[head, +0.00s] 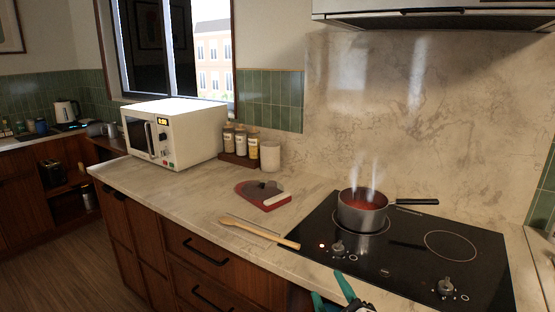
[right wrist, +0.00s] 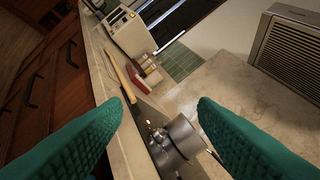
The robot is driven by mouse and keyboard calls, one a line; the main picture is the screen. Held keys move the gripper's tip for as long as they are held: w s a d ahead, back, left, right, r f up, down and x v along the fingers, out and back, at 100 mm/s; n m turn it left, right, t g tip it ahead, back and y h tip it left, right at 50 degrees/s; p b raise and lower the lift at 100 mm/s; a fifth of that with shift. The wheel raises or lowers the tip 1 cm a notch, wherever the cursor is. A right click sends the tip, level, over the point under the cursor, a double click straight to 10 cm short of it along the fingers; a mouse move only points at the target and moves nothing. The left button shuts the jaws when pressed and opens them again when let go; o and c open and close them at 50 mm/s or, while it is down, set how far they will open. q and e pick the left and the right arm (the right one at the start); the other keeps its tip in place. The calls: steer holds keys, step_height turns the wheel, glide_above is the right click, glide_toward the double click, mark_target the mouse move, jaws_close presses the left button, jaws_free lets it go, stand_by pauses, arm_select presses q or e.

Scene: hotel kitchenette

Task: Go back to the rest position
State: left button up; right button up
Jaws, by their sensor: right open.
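My right gripper (head: 335,294) shows at the bottom edge of the head view, in front of the cooktop's front edge. Its two green fingers are spread wide in the right wrist view (right wrist: 160,112), with nothing held between them. A steaming pot (head: 362,213) with red contents stands on the rear left burner of the black cooktop (head: 410,262). The pot also shows beyond the fingers in the right wrist view (right wrist: 184,137). A wooden spoon (head: 262,232) lies on the counter left of the cooktop. My left gripper is in neither view.
The marble counter (head: 180,196) holds a white microwave (head: 175,132), a rack of several spice jars (head: 240,145), a white canister (head: 270,156) and a red item (head: 262,196). A range hood (head: 430,14) hangs above. Wooden drawers (head: 205,262) front the counter. Floor at left is clear.

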steer(key=s+d+f+m+g+h, duration=0.2)
steer(key=s+d+f+m+g, duration=0.25)
steer(key=f, duration=0.25)
steer(key=s+d+f+m+g+h, duration=0.2)
steer(key=s+d+f+m+g, duration=0.1)
steer(key=s+f, duration=0.35)
steer(key=s+d+f+m+g, duration=0.2)
steer(key=s+f+g, duration=0.2)
steer(key=s, duration=0.4)
steer(key=s+d+f+m+g, duration=0.1)
steer(key=s+f+g, duration=0.3)
steer(key=s, duration=0.4)
step_height(320, 180, down, 28)
steer(key=s, duration=0.2)
steer(key=s+d+f+g, duration=0.2)
steer(key=s+f, duration=1.2)
steer(key=s, duration=0.1)
steer(key=shift+s+d+f, duration=0.15)
steer(key=shift+d+f, duration=0.15)
steer(key=shift+d, duration=0.1)
